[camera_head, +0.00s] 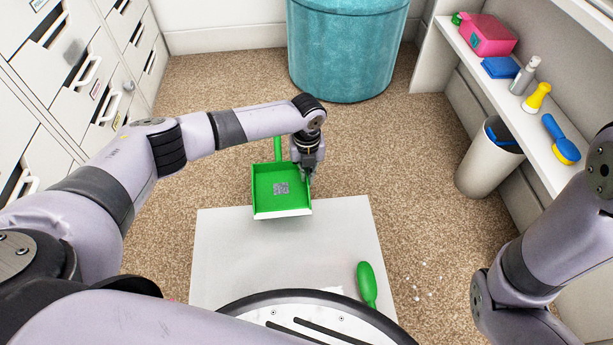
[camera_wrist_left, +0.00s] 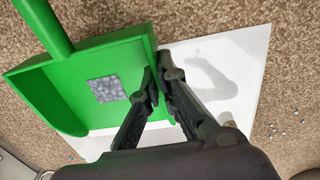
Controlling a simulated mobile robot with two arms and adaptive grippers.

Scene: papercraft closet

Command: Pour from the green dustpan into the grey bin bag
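The green dustpan (camera_head: 264,186) is at the far edge of the white board, its handle pointing away and its open lip toward me. A speckled grey square patch (camera_wrist_left: 107,89) shows on its floor; I cannot tell whether it is loose. My left gripper (camera_head: 305,176) is at the pan's right side wall. In the left wrist view its fingers (camera_wrist_left: 161,80) close around that wall. A pale bin (camera_head: 487,168) with a dark inside and some blue at its mouth stands at the right; I cannot tell whether this holds the grey bin bag. My right gripper is out of view.
A white board (camera_head: 340,232) lies in front of me, with a green handle (camera_head: 367,284) at its near right. White bits (camera_head: 428,284) lie on the carpet. A shelf (camera_head: 510,95) with bottles and brushes is at right, drawers at left. A teal bin (camera_head: 346,50) stands behind.

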